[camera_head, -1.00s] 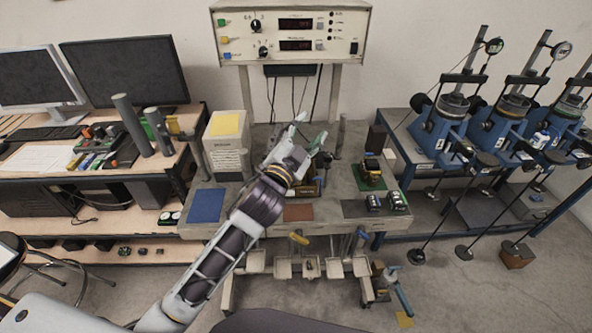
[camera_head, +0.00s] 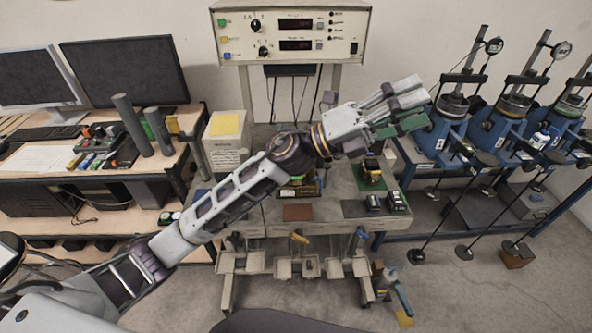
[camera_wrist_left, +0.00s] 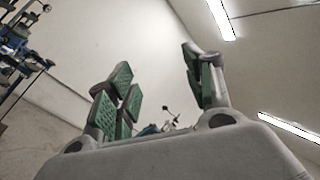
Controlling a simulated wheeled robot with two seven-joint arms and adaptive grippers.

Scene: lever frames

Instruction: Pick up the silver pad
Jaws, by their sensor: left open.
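I cannot pick out a silver pad for certain. A dark grey flat pad (camera_head: 354,209) lies at the right front of the grey workbench (camera_head: 335,190), with small dark blocks at its right. My left gripper (camera_head: 412,106) is raised above the bench's right side, pointing right, open and empty. My right gripper is not in view.
A brown pad (camera_head: 298,212) lies at the bench's front middle, and a green pad (camera_head: 372,183) carries a small yellow and dark device. A control box (camera_head: 290,32) stands above the bench. Blue test machines (camera_head: 440,135) stand right, close behind my gripper.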

